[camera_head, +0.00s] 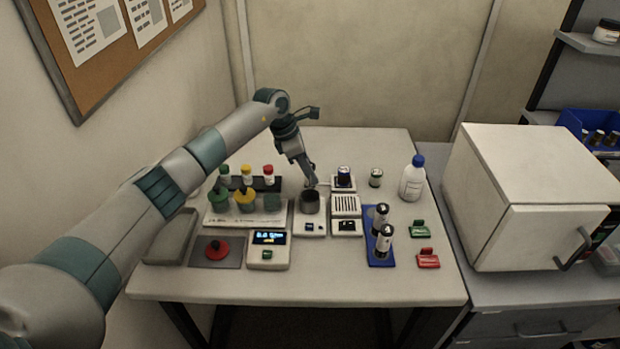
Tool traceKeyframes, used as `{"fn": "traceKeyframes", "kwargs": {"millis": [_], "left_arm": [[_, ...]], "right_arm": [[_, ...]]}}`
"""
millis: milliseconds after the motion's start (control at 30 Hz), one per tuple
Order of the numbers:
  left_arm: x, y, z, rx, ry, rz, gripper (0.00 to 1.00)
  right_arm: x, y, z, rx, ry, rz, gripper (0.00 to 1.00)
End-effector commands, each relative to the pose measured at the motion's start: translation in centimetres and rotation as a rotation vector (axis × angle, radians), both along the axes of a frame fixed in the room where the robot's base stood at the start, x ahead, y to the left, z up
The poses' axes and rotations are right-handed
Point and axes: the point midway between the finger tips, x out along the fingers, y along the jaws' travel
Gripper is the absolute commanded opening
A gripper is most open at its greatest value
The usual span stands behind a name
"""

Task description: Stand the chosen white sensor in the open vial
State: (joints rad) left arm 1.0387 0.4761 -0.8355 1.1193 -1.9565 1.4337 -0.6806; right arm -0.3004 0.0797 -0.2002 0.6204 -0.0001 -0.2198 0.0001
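Two white cylinders with dark tops stand on a blue tray (372,255), a rear one (380,214) and a front one (385,241). They may be the sensors; which one is chosen I cannot tell. A dark grey open-topped cup (310,203) stands left of the middle of the table. My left gripper (311,183) points down just above and behind the cup's rim. Its fingers are too small to show whether they are open or shut on anything. A small dark-capped jar (376,178) stands further back. I cannot tell which vessel is the open vial. My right gripper is not in view.
A rack (219,218) with green, yellow and red capped vials stands left. A display unit (268,250) and red knob (217,249) are in front. A white bottle (412,180) and green (420,230) and red (428,259) clips are right. A white oven (515,190) stands beside the table (330,288).

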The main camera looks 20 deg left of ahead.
Motion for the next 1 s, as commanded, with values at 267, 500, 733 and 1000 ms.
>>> {"fn": "traceKeyframes", "kwargs": {"millis": [267,500,733,1000], "left_arm": [[0.0,0.0,0.1,0.000,-0.001,0.000,0.00],[0.1,0.0,1.1,0.001,-0.004,-0.001,0.00],[0.1,-0.5,4.1,-0.001,-0.005,-0.003,0.00],[0.2,-6.0,7.3,0.000,-0.004,-0.004,0.00]], "right_arm": [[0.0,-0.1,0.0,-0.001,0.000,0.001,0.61],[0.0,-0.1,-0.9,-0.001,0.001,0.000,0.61],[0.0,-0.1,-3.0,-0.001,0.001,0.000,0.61],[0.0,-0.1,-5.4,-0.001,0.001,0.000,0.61]]}}
